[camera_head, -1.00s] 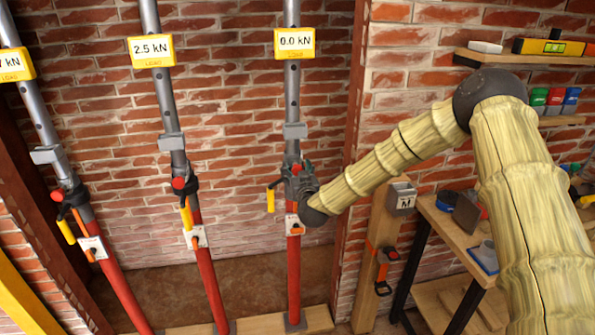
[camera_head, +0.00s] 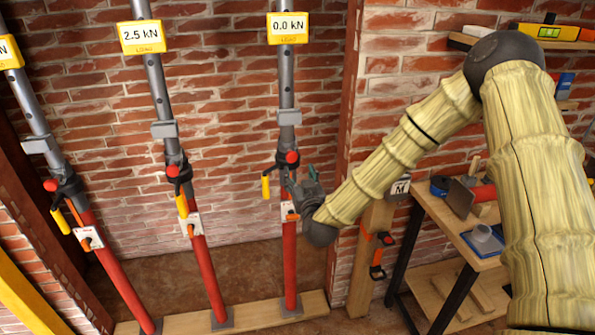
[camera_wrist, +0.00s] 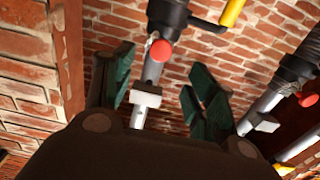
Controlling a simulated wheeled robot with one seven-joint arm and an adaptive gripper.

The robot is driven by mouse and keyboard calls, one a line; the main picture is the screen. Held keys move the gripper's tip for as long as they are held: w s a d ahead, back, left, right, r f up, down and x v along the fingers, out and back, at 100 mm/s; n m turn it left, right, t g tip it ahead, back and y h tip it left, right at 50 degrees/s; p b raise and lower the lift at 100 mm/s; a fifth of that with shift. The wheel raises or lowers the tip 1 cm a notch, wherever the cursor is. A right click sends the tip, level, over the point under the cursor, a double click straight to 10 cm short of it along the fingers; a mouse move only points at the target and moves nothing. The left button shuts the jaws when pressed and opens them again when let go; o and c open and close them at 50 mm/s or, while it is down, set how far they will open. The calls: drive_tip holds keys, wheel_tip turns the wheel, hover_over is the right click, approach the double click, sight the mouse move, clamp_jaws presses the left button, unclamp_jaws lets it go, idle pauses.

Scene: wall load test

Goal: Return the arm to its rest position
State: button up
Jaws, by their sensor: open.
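My gripper (camera_head: 308,184) is at the end of my bamboo-textured arm, just right of the rightmost prop (camera_head: 290,255), which has a red lower tube and grey upper tube. The load label (camera_head: 287,28) on that prop reads 0.0 kN. In the wrist view my gripper (camera_wrist: 160,95) has its two dark green fingers spread apart, with the prop's grey tube (camera_wrist: 152,72) and a red knob (camera_wrist: 161,50) seen between them. Nothing is held. I cannot tell if a finger touches the prop.
The middle prop (camera_head: 205,270) reads 2.5 kN; another prop (camera_head: 120,280) stands at the left. A workbench (camera_head: 440,215) with tools is at the right, beside a wooden post (camera_head: 368,260). A shelf (camera_head: 465,40) hangs above. A brick wall (camera_head: 235,110) stands behind.

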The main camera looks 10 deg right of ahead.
drive_tip(key=shift+s+f, duration=0.15)
drive_tip(key=shift+s, duration=0.05)
drive_tip(key=s+a+f+n+g+y, duration=0.1)
drive_tip(key=s+f+g, duration=0.4)
drive_tip(key=s+f, duration=0.75)
drive_tip(key=s+a+f+g+y, duration=0.1)
drive_tip(key=s+f+g, duration=0.3)
drive_tip(key=s+f, duration=0.9)
drive_tip(key=s+d+f+g, duration=0.2)
drive_tip(key=s+f+g, duration=0.1)
drive_tip(key=s, duration=0.6)
drive_tip(key=s+d+f+m+g+h, duration=0.1)
drive_tip(key=s+d+f+g, duration=0.1)
drive_tip(key=s, duration=0.7)
drive_tip(key=s+d+f+g+h, duration=0.1)
drive_tip(key=s+f+g, duration=0.3)
drive_tip(key=s, duration=0.5)
wheel_tip(320, 180, down, 3)
drive_tip(key=shift+d+r, duration=0.15)
drive_tip(key=shift+d, duration=0.65)
